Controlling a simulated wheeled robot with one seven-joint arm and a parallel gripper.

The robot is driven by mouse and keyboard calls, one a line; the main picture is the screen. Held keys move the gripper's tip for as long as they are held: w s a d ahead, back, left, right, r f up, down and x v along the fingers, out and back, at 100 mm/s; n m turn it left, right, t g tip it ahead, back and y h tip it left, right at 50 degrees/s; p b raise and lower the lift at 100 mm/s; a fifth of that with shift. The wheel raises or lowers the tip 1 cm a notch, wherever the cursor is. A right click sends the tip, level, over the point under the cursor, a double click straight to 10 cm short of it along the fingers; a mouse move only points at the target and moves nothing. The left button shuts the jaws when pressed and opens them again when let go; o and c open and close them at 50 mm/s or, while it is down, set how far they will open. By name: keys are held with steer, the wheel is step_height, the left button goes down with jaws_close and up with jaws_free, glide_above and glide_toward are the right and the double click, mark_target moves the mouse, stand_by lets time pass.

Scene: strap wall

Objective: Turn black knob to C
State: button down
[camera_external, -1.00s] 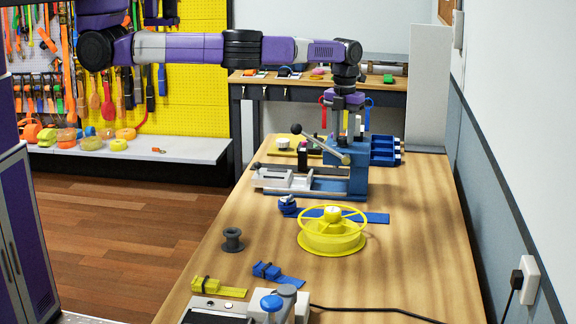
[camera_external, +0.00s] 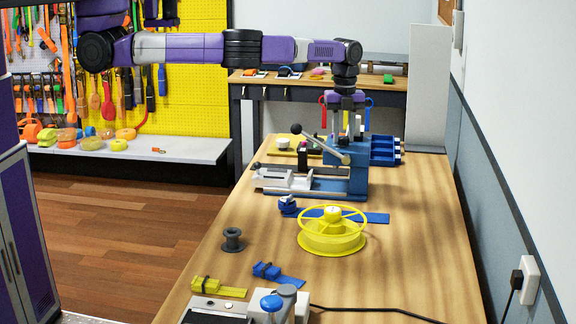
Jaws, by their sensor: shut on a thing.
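My gripper (camera_external: 346,132) points straight down over the blue press (camera_external: 357,178) on the long wooden bench. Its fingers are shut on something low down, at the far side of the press. The press and its lever (camera_external: 322,146) hide the fingertips and the held part. I take the held part to be the black knob, but I cannot see it or any letter C. A black ball (camera_external: 296,128) on the lever's end stands clear of my gripper, to its left.
A blue bin (camera_external: 385,150) stands right of the press. A yellow reel (camera_external: 332,238), a blue strap (camera_external: 365,217), a grey spool (camera_external: 232,239) and a yellow buckle (camera_external: 218,287) lie nearer. A wall (camera_external: 500,120) bounds the bench at right.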

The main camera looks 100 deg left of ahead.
mark_target(344, 138)
stand_by(0.4)
steer(key=c, duration=1.1)
jaws_free()
steer(key=shift+o, duration=0.2)
steer(key=shift+r, duration=0.1)
step_height(344, 138, up, 8)
steer(key=shift+f+b, duration=0.15)
steer(key=shift+b, duration=0.55)
